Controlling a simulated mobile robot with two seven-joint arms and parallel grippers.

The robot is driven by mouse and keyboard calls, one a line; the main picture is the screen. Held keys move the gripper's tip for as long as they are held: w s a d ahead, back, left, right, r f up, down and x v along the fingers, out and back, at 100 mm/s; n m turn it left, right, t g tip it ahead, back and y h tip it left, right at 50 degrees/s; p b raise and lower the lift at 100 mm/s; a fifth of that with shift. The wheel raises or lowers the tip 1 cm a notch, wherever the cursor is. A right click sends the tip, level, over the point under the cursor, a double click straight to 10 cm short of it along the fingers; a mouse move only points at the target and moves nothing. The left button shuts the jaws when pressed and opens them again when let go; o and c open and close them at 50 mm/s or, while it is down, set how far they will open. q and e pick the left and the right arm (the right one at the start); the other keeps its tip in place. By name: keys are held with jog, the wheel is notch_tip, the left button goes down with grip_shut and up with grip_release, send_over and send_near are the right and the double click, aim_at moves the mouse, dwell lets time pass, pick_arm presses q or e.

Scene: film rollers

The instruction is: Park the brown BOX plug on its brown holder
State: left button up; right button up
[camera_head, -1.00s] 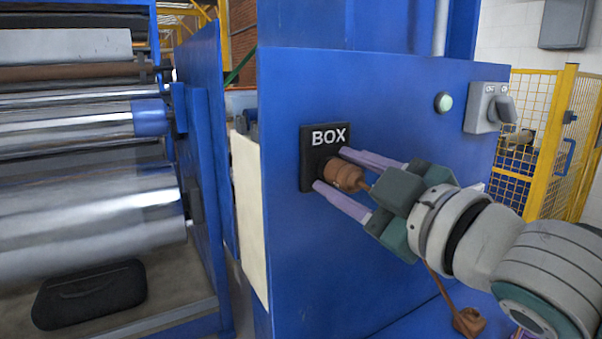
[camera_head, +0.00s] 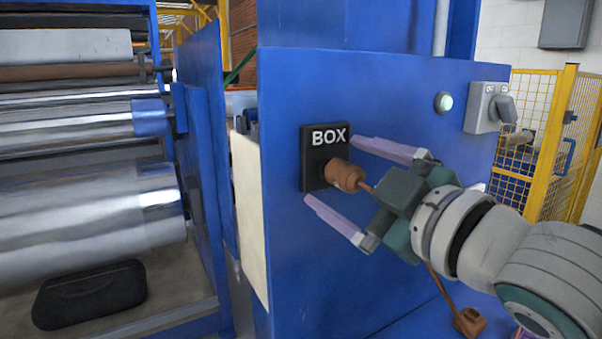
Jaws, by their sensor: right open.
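The brown plug (camera_head: 343,174) sits at the black panel (camera_head: 312,165) lettered BOX on the blue cabinet face. It points out toward the right, and a thin brown stem runs back from it between my gripper's fingers. My right gripper (camera_head: 329,169) is open around the plug, one pale purple finger above it and one below, both apart from it. A small brown block (camera_head: 469,322), which may be the brown holder, shows low at the right. A brown cord reaches up from it and passes out of sight behind my gripper. My left gripper is not in view.
A rotary switch (camera_head: 490,108) and a pale round button (camera_head: 444,102) are on the cabinet face (camera_head: 400,85) at upper right. Large metal rollers (camera_head: 90,210) stand at the left. A yellow fence (camera_head: 548,140) is behind at right. The face below the plug is clear.

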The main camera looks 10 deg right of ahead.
jog(key=b+v, duration=0.1)
jog(key=v, duration=0.8)
jog(key=shift+s, duration=0.3)
jog(key=shift+d, duration=0.1)
